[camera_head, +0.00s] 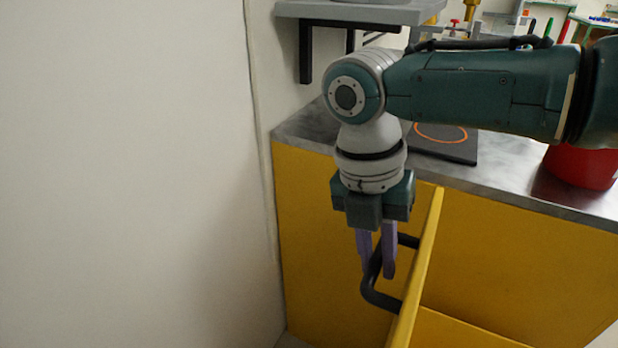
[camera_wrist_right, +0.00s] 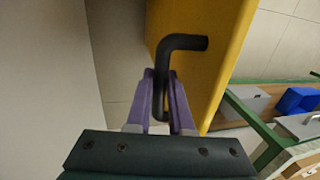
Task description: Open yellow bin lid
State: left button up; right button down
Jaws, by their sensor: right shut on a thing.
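The yellow bin lid (camera_head: 421,262) is a flat yellow panel that stands out at an angle from the yellow front of the counter in the head view. A dark bar handle (camera_head: 383,298) is fixed to its left face. My right gripper (camera_head: 377,268) points down, with its purple fingers on either side of the handle, and is shut on it. In the right wrist view the same handle (camera_wrist_right: 183,42) passes between the two fingers, and the yellow lid (camera_wrist_right: 218,30) lies behind it. My left gripper is not in view.
The yellow counter front (camera_head: 310,230) stands beside a blank pale wall (camera_head: 130,180) at left. On the metal worktop (camera_head: 510,185) are a dark plate with an orange ring (camera_head: 440,135) and a red container (camera_head: 580,165). A grey shelf (camera_head: 350,12) hangs above.

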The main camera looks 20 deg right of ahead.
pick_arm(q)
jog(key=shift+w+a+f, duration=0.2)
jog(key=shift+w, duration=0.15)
pick_arm(e)
jog(key=shift+w+a+f, duration=0.2)
jog(key=shift+w+a, duration=0.25)
jog(key=shift+a, duration=0.2)
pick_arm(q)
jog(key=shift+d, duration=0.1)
pick_arm(e)
jog(key=c, duration=1.2)
grip_release()
jog(key=shift+o, duration=0.8)
jog(key=shift+s+a, duration=0.15)
jog(key=shift+o, duration=1.1)
pick_arm(q)
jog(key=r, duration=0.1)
jog(key=p, duration=0.1)
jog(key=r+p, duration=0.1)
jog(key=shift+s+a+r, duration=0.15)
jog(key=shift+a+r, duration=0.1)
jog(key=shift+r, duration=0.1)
pick_arm(e)
notch_tip(320, 180, up, 10)
jog(key=w+a, duration=0.1)
jog(key=shift+w+f, duration=0.15)
jog(key=shift+w, duration=0.15)
pick_arm(q)
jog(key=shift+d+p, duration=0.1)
jog(key=shift+p, duration=0.2)
